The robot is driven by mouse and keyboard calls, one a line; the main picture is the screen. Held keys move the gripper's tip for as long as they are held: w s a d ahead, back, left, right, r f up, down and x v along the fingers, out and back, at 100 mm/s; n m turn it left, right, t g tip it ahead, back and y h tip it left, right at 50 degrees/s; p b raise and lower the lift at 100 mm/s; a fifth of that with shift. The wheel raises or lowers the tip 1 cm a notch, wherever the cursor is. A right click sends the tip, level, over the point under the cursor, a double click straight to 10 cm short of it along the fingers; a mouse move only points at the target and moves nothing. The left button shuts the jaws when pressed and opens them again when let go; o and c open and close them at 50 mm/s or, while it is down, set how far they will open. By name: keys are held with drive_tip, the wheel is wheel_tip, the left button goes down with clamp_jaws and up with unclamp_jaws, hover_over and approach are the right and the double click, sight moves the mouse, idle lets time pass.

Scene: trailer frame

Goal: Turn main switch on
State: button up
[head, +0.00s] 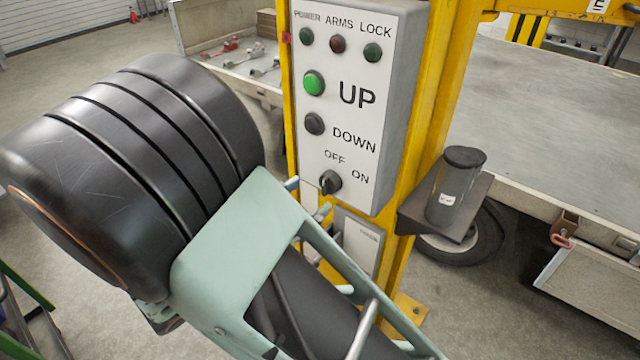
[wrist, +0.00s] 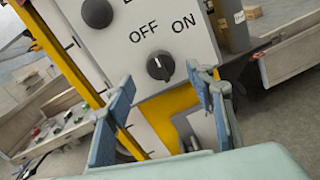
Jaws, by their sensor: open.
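The main switch is a black rotary knob (head: 330,182) low on the grey control panel (head: 340,225), below the OFF and ON labels. It also shows in the wrist view (wrist: 160,66), with a small pale mark that seems to sit on the OFF side. My gripper (wrist: 160,80) is open and empty, its blue-padded fingers spread to the left and right of the knob in the picture. I cannot tell how far the fingertips are from the panel. In the head view my arm's wrist hides most of the gripper; only parts of its fingers (head: 306,198) show.
Above the knob are a green UP button (head: 314,83), a black DOWN button (head: 315,124) and dark indicator lamps. The panel hangs on a yellow post (head: 440,110). A smaller grey box (head: 362,245) sits below. A black canister (head: 456,185) stands on a shelf to the right.

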sight(323, 187)
drive_tip(key=x, duration=0.5)
drive_tip(key=shift+w+d, duration=0.1)
drive_tip(key=c, duration=1.2)
drive_tip(key=shift+o, duration=0.2)
